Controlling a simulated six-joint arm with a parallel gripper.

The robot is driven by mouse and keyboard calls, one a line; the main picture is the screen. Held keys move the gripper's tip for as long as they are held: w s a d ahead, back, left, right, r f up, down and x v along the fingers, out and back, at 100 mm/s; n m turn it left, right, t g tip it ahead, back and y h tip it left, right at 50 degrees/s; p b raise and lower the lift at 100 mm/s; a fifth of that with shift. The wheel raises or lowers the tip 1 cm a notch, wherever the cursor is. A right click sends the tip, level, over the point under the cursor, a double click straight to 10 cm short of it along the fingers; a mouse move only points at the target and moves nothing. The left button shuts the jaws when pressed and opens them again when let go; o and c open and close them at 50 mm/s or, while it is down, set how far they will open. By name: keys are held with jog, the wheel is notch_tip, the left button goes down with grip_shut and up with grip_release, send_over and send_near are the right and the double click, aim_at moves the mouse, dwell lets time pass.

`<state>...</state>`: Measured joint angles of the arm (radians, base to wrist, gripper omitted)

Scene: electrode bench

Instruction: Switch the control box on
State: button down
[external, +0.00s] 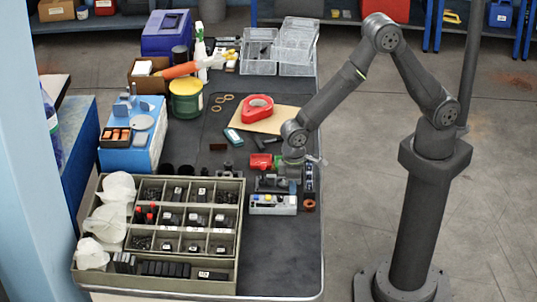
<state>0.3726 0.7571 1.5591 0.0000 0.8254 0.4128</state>
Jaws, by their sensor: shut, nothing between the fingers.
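A small pale grey box with coloured buttons on top (273,206), which looks like the control box, sits near the right edge of the dark bench top. Its switch position is too small to tell. My gripper (294,172) points down just behind the box, over a cluster of dark parts. It is shut and holds nothing. Its fingertips are hard to make out against the parts, and I cannot tell whether they touch anything.
A compartment tray (240,228) of small parts stands left of the box. A red part (260,161) and a red tape dispenser (258,107) lie behind it. A blue-and-white box (133,148) and a green tin (186,105) stand farther left. The front right bench top is clear.

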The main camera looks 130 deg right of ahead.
jog(key=shift+f, duration=0.95)
dwell(0.7)
jog(key=shift+r, duration=3.55)
jog(key=shift+f, duration=0.1)
notch_tip(320, 180, down, 7)
